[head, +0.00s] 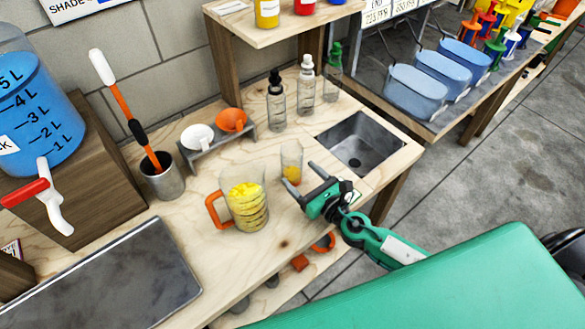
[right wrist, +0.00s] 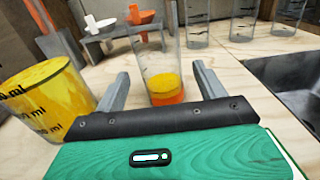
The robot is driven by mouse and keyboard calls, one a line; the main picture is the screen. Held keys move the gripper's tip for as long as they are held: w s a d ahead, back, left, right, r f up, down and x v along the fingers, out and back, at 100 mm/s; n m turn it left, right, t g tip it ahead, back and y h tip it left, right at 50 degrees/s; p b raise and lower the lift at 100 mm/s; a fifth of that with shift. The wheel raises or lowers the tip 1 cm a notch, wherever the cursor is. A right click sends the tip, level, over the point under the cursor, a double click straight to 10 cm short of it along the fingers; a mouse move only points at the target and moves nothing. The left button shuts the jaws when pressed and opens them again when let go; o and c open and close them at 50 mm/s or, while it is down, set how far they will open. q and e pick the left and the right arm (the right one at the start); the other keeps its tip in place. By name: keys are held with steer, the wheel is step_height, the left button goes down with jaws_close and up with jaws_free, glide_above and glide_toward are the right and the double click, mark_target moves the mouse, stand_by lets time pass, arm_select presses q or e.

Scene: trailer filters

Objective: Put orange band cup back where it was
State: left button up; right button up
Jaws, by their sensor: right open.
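The orange band cup (head: 291,162) is a small clear cup with an orange-yellow lower part. It stands upright on the wooden bench, left of the sink. My right gripper (head: 303,176) is open, low over the bench, with its fingers pointing toward the cup. In the right wrist view the cup (right wrist: 160,72) shows between the two spread fingers (right wrist: 162,88), with yellow above orange in its lower part. I cannot tell whether a finger touches it. My left gripper is not in view.
A clear jug (head: 247,207) with yellow contents and an orange handle stands close left of the cup. A metal sink (head: 360,143) lies to the right. Dropper bottles (head: 276,103) and a rack with funnels (head: 217,140) stand behind. A metal tray (head: 110,285) lies front left.

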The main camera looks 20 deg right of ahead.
mark_target(299, 174)
steer(key=b+v, duration=0.1)
steer(key=v, duration=0.3)
steer(key=shift+f, duration=0.15)
steer(key=shift+s+d, duration=0.15)
steer(key=shift+s, duration=0.25)
steer(key=shift+s+d+b, duration=0.15)
steer(key=shift+s+b, duration=0.15)
steer(key=shift+s, duration=0.1)
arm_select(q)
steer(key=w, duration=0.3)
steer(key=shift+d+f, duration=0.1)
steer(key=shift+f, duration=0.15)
arm_select(e)
steer(key=shift+r, duration=0.2)
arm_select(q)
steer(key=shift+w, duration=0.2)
